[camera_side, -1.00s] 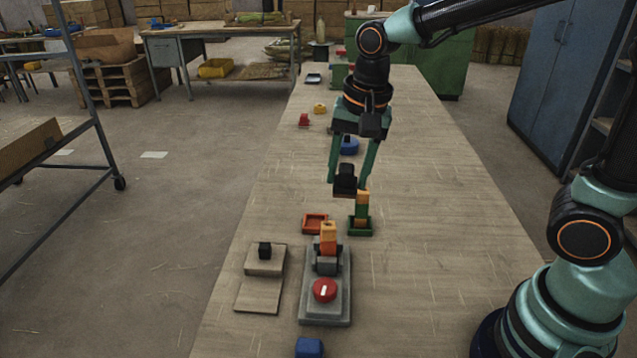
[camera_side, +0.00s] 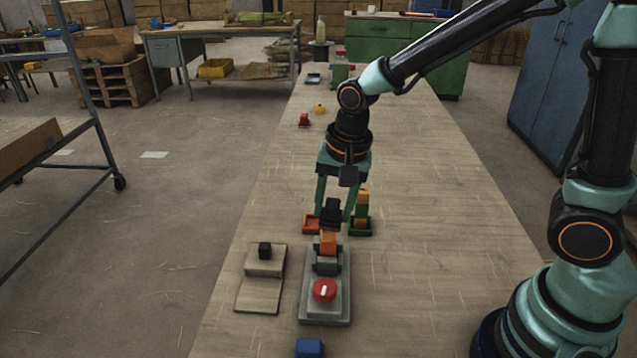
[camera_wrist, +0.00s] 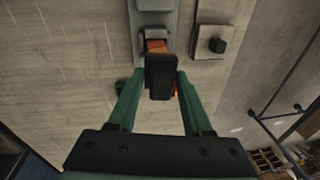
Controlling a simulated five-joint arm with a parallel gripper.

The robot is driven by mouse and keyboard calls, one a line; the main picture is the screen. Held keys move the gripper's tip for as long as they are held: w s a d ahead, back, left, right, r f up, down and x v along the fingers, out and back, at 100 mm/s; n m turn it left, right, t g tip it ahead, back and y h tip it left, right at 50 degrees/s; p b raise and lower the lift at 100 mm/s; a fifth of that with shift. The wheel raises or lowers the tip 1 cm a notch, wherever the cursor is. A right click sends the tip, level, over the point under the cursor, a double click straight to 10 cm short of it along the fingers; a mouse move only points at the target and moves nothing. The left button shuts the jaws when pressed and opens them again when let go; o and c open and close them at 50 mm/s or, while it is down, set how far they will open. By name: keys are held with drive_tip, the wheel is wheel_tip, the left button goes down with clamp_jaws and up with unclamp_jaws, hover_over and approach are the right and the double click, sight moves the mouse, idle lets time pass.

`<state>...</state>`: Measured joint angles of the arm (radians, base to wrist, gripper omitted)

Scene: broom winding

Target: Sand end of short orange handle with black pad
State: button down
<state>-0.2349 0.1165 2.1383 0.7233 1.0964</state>
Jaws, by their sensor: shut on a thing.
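The short orange handle (camera_side: 328,242) stands upright in a grey clamp (camera_side: 327,266) on a grey base with a red knob (camera_side: 324,290). My gripper (camera_side: 333,212) is shut on the black pad (camera_side: 331,206), which is right at the handle's upper end. The pad covers part of that end. I cannot tell whether they touch. In the wrist view the black pad (camera_wrist: 160,75) sits between my green fingers, and the orange handle (camera_wrist: 156,46) shows just past it.
An orange tray (camera_side: 309,229) and a green tray (camera_side: 368,228) with a standing handle (camera_side: 362,207) lie just behind. A blue block (camera_side: 309,347) is in front. The table's right side is clear.

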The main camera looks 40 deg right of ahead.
wheel_tip(320, 180, up, 8)
drive_tip(key=s+d, duration=0.1)
drive_tip(key=shift+s+d, duration=0.2)
drive_tip(key=shift+d, duration=0.2)
idle(1.1)
idle(0.4)
